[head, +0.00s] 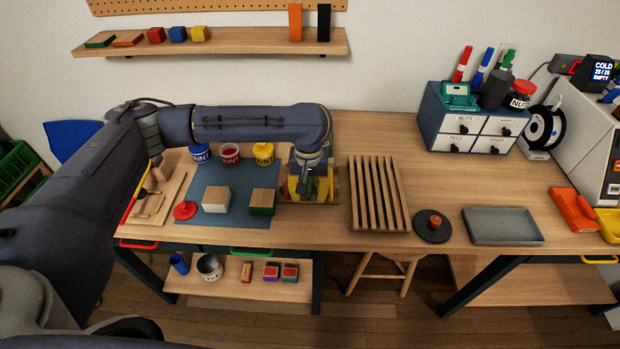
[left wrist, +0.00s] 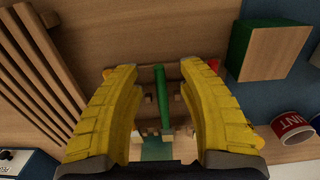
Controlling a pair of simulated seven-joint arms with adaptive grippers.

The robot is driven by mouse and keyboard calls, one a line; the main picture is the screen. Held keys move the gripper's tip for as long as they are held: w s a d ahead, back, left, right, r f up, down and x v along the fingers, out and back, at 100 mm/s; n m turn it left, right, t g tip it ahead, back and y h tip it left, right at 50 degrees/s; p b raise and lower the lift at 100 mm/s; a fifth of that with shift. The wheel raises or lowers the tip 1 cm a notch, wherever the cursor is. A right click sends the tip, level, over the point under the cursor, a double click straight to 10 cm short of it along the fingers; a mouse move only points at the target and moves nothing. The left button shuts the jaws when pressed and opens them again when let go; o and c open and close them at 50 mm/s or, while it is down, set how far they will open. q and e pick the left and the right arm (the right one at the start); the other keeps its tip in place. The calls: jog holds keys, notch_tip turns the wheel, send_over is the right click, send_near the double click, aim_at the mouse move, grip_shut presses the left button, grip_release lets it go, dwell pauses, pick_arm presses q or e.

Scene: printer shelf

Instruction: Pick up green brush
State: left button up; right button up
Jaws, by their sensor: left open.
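The green brush (left wrist: 161,100) shows in the left wrist view as a thin green handle pointing away from the wooden holder area. My left gripper (left wrist: 160,72) has its two yellow fingers spread, one on each side of the handle, with gaps between. In the head view my left gripper (head: 308,190) points down over the wooden holder (head: 325,210), between the blue mat and the slatted rack. It mostly hides the brush there. My right gripper is not in view.
Left of the gripper, a blue mat (head: 235,209) holds paint cans, a white-sided block (head: 216,198) and a green-sided block (head: 262,202). A slatted wooden rack (head: 376,195) lies close on the right. A grey tray (head: 502,226) stands farther right.

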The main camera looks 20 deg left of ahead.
pick_arm(q)
jog(key=shift+f, duration=0.3)
grip_shut()
dwell(0.3)
